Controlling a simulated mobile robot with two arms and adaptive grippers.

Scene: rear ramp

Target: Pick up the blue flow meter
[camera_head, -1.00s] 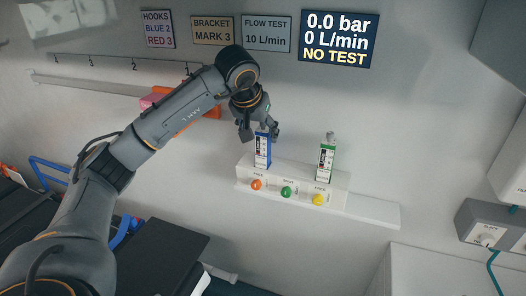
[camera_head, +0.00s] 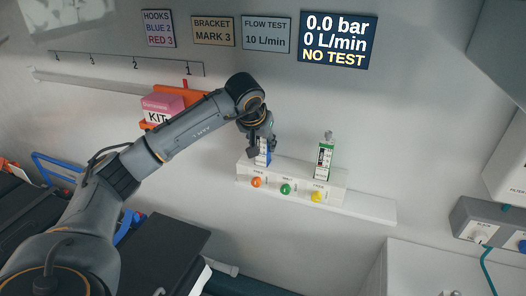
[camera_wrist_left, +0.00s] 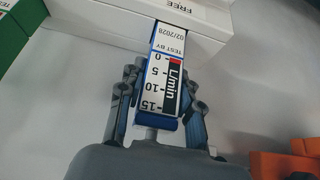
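The blue flow meter (camera_head: 263,158) stands upright in the left slot of the white holder (camera_head: 243,170) on the wall. Its upper part is hidden by my left gripper (camera_head: 260,146) in the head view. In the left wrist view the blue flow meter (camera_wrist_left: 165,80) lies between the fingers of my left gripper (camera_wrist_left: 160,82), its scale facing the camera. The fingers are open on both sides of it, with a small gap seeming to remain. My right gripper is not in view.
A green flow meter (camera_head: 324,160) stands in the holder's right slot. Orange, green and yellow knobs line the holder's front. A pink kit box (camera_head: 162,106) sits on an orange bracket to the left. A display (camera_head: 338,40) reads NO TEST.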

